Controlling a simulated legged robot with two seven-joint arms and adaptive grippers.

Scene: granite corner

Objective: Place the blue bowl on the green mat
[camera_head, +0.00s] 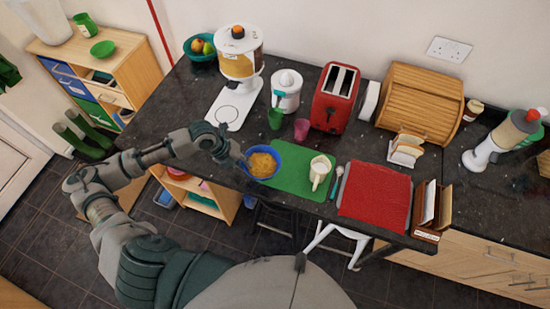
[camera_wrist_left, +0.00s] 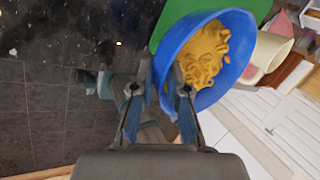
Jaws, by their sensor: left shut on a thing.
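The blue bowl (camera_head: 266,178) holds yellow-orange food and is at the left end of the green mat (camera_head: 295,184), overlapping it in the head view. My left gripper (camera_head: 241,160) is at the bowl's left side, shut on its rim. In the left wrist view, the gripper fingers (camera_wrist_left: 159,98) are on either side of the wall of the bowl (camera_wrist_left: 207,100), which looks tilted from there. Part of the green mat (camera_wrist_left: 186,8) shows behind it. I cannot tell whether the bowl's base touches the mat. My right gripper is not in view.
A cream mug (camera_head: 320,172) stands on the mat's right part. A red mat (camera_head: 375,195) with cutlery beside it lies further right. Green (camera_head: 275,118) and pink (camera_head: 301,129) cups, a juice dispenser (camera_head: 239,62) and a red toaster (camera_head: 335,98) stand behind. The counter's front edge is close.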

